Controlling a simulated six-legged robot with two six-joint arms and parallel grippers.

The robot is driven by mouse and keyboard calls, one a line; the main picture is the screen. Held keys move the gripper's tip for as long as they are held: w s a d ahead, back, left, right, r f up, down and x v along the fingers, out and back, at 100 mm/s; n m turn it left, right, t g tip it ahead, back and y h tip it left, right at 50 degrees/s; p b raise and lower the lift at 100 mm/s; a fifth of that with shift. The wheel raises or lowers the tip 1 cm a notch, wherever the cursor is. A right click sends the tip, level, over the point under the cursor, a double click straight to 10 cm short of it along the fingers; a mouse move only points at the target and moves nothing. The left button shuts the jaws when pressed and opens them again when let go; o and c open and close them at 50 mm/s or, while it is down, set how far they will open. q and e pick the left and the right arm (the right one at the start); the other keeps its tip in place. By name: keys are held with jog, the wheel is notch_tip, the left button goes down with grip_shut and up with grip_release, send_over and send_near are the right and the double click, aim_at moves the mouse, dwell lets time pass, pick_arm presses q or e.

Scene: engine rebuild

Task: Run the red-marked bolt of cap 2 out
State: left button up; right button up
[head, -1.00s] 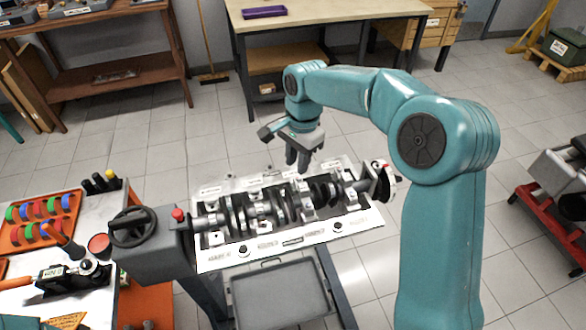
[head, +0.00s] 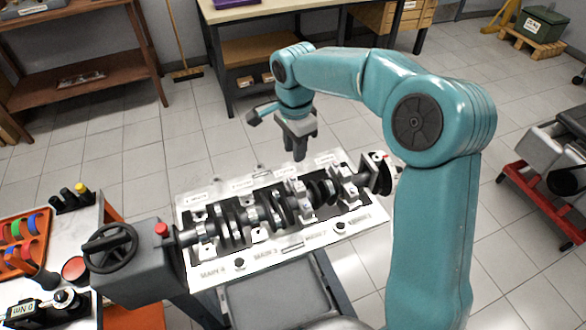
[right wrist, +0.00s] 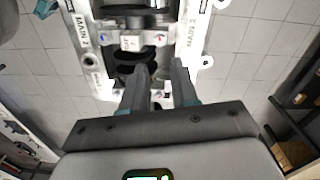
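The engine block (head: 290,246) lies on its stand with the crankshaft (head: 232,222) in it and MAIN labels along its near edge. Cap 2 (head: 304,208) sits across the crankshaft by the MAIN 2 label. In the right wrist view, a pale cap (right wrist: 131,41) beside a MAIN 2 label has a blue mark at left and a red mark (right wrist: 158,38) at right; a separate bolt head at the red mark is too small to tell. My right gripper (head: 299,153) hangs above the block's far side, fingers down. Its fingers (right wrist: 160,88) are apart, with nothing between them. My left gripper is out of view.
A black handwheel (head: 110,250) is at the block's left end. A grey tray (head: 278,300) is below the near edge. A side bench at left holds coloured rings and a torque tool (head: 45,308). A workbench (head: 300,10) stands behind. Floor right of my arm is clear up to a red-framed cart.

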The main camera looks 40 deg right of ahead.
aim_at(294, 175)
notch_tip(294, 175, down, 8)
jog(key=shift+r, duration=0.1)
jog(key=shift+a+f, duration=0.1)
jog(key=shift+f, duration=0.3)
grip_shut()
